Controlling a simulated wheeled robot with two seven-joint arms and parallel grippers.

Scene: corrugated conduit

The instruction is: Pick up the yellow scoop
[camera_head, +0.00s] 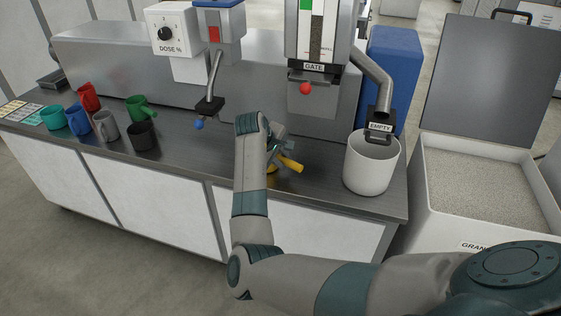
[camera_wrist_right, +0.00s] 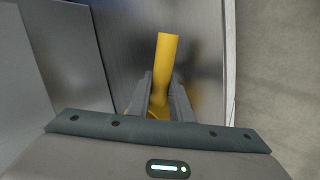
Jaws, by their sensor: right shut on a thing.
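The yellow scoop (camera_head: 290,164) is at the counter's middle in the head view, mostly hidden behind my right wrist, with its handle pointing right. My right gripper (camera_head: 277,152) is at the scoop. In the right wrist view the yellow scoop (camera_wrist_right: 167,65) stands out between the two fingers of my right gripper (camera_wrist_right: 160,100), which are shut on its handle. The scoop's bowl is largely hidden below the gripper body. I cannot tell whether the scoop touches the counter. My left gripper is not in view.
A white bin (camera_head: 371,165) stands on the counter (camera_head: 330,185) to the right, under the spout. Several coloured mugs (camera_head: 104,125) stand at the left. A gate dispenser (camera_head: 318,45) and a dose unit (camera_head: 215,35) rise behind. A granule crate (camera_head: 432,205) is at far right.

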